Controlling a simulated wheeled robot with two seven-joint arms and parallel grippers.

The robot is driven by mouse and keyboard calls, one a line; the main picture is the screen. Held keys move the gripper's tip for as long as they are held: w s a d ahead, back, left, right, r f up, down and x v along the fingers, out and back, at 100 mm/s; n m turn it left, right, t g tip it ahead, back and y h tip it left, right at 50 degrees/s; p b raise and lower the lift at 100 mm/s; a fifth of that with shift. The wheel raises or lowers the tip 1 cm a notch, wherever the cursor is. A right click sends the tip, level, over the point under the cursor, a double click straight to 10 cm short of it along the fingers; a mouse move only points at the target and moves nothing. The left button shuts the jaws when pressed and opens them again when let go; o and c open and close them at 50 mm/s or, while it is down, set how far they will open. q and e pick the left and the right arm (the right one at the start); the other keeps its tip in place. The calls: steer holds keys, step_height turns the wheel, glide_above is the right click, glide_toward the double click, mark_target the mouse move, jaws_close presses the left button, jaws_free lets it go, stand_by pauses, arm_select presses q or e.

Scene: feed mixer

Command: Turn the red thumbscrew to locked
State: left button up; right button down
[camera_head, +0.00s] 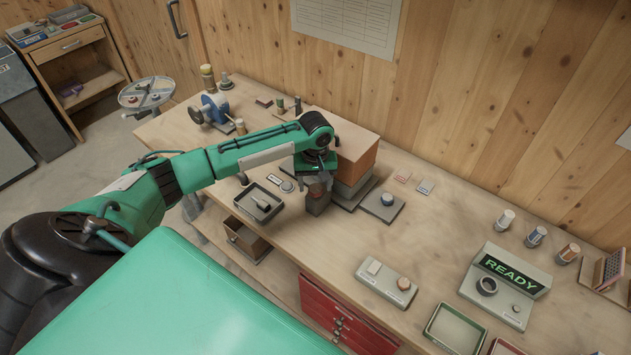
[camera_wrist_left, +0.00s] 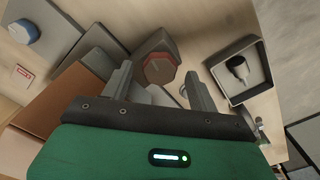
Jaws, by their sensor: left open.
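The red thumbscrew (camera_wrist_left: 158,68) shows in the left wrist view as a faceted reddish knob on a dark grey block, beside the mixer's brown and grey housing. My left gripper (camera_wrist_left: 159,71) is open, with one finger on each side of the knob in the picture. I cannot tell whether the fingers touch it. In the head view my left gripper (camera_head: 318,181) points down over the dark block (camera_head: 317,203) in front of the orange-brown housing (camera_head: 356,160). There the wrist and fingers partly hide the knob. My right gripper is not in view.
A dark tray (camera_head: 245,208) with a small tool lies left of the gripper. A plate with a round knob (camera_head: 387,199) lies to the right. A control box (camera_head: 386,286) and a READY display unit (camera_head: 507,285) stand farther right. The bench between is clear.

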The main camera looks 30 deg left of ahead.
arm_select(q)
steer(key=shift+f, duration=0.4)
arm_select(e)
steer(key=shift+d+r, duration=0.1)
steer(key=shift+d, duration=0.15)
arm_select(q)
steer(key=shift+c, duration=0.4)
steer(key=c, duration=0.9)
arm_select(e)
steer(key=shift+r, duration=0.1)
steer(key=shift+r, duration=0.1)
